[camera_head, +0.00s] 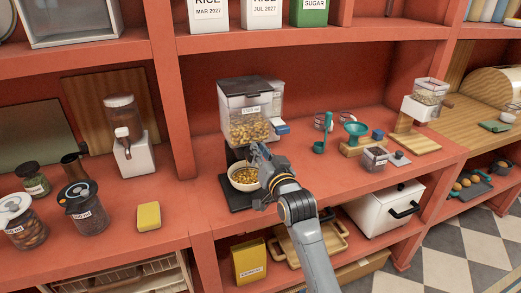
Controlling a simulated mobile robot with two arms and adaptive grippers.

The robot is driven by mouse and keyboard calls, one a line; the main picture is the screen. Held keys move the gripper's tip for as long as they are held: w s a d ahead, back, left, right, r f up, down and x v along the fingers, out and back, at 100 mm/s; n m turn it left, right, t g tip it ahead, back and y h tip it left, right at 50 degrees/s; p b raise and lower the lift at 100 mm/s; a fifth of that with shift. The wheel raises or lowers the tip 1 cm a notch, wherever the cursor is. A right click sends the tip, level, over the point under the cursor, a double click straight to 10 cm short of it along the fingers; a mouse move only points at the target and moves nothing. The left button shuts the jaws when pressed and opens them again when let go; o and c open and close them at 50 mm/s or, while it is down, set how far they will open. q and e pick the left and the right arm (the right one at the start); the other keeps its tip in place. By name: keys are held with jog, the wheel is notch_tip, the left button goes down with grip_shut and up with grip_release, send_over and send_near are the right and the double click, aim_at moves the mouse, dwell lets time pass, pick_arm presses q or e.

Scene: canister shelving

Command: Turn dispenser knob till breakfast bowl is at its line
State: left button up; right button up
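The dispenser (245,97), with a clear hopper of golden cereal under a dark lid, stands on the middle shelf. The breakfast bowl (234,183) sits on the dispenser's dark base below the hopper. It is pale and holds golden cereal; its line cannot be made out. My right gripper (257,153) reaches up in front of the dispenser, at the right side of the bowl and just below the hopper. It covers the place where the knob may be, so I cannot see the knob or whether the fingers are shut on it. My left gripper is not in view.
Shelf space left of the bowl is clear.

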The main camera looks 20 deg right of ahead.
jog(key=o, duration=0.6)
jog(key=shift+a+f, duration=0.2)
jog(key=shift+f, duration=0.5)
jog(key=shift+w+r, duration=0.1)
jog(key=s, duration=1.2)
jog(key=shift+d, duration=0.15)
